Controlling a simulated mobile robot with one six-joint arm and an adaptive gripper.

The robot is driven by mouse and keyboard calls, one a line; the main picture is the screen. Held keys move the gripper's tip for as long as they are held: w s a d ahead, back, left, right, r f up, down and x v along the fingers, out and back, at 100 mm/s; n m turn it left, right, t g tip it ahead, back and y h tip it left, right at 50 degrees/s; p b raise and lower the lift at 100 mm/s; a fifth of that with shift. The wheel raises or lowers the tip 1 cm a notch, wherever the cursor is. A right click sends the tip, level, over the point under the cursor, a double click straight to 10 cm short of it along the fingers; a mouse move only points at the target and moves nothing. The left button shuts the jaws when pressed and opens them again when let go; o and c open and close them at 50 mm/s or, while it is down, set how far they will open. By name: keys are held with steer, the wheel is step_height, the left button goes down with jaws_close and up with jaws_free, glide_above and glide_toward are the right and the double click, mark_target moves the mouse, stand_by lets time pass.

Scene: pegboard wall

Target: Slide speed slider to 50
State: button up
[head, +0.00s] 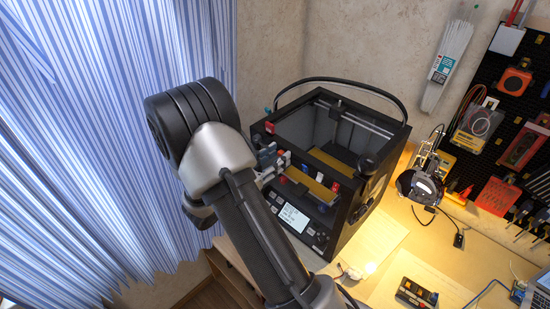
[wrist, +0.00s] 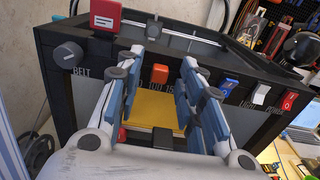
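A black 3D printer (head: 345,215) stands on the wooden bench. In the wrist view, its front top bar (wrist: 95,83) carries an orange slider knob (wrist: 160,76) beside a printed scale. I can read "100" and part of "15"; the left part of the scale is hidden by a finger, so I cannot tell the exact setting. My gripper (wrist: 163,60) is open, its two blue-padded fingers on either side of the knob with visible gaps. Contact is not visible. In the head view my gripper (head: 270,163) is at the printer's front, and the knob cannot be made out.
Left of the slider are a dark "BELT" knob (wrist: 68,54) and a red button box (wrist: 105,15). To the right are a blue switch (wrist: 230,87), a white switch (wrist: 261,93) and a red power switch (wrist: 289,100). A lamp (head: 420,187) stands right of the printer.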

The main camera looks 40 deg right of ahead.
jaws_close()
stand_by(0.4)
stand_by(0.4)
